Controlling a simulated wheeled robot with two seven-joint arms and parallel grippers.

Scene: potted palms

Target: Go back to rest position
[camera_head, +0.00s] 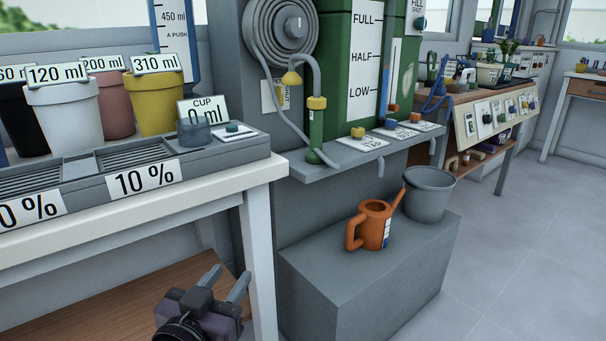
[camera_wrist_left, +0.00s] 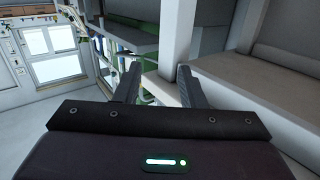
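My left gripper (camera_head: 224,284) is low in the head view, in front of the white table's leg and at the edge of the wooden lower shelf. Its two fingers stand apart with nothing between them. The left wrist view also shows the open, empty fingers (camera_wrist_left: 157,84). My right gripper is in neither view.
A white table (camera_head: 262,174) with several pots and a grey tray (camera_head: 95,178) is at left. An orange watering can (camera_head: 371,226) and a grey bucket (camera_head: 430,193) stand on a grey block (camera_head: 365,277). Open floor (camera_head: 520,235) lies at right.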

